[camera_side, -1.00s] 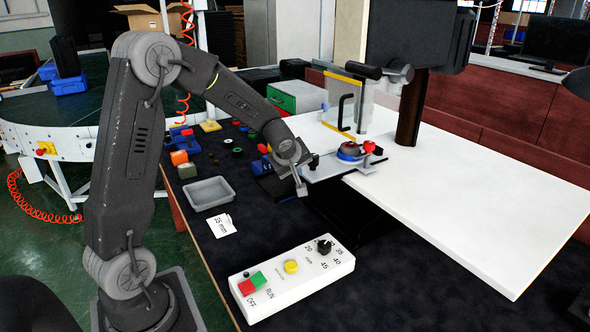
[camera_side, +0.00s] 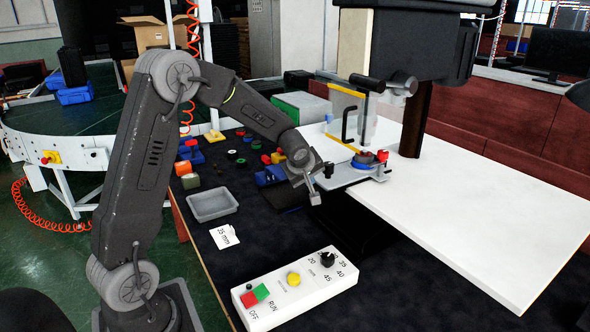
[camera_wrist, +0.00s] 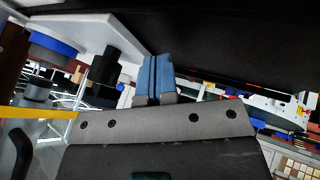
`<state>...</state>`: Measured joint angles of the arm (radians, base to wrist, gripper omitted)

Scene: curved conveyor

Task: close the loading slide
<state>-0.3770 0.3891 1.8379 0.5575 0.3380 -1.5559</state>
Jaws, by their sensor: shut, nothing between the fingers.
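The loading slide (camera_side: 341,180) is a pale metal plate bearing a round blue and red fixture (camera_side: 365,159). It juts out to the left from under the guard at the machine. A black knob (camera_side: 328,169) stands at its left end. My gripper (camera_side: 314,198) is shut and empty, just left of and in front of that knob. In the wrist view, the shut fingers (camera_wrist: 156,77) are beside the black knob (camera_wrist: 104,66), with the pale plate (camera_wrist: 80,28) behind. I cannot tell whether they touch.
A clear guard with a black handle (camera_side: 347,124) and yellow edges stands over the slide's inner end. A white table (camera_side: 470,215) lies to the right. A grey tray (camera_side: 213,204), a control box (camera_side: 293,286) and several small coloured parts (camera_side: 190,158) are on the dark mat.

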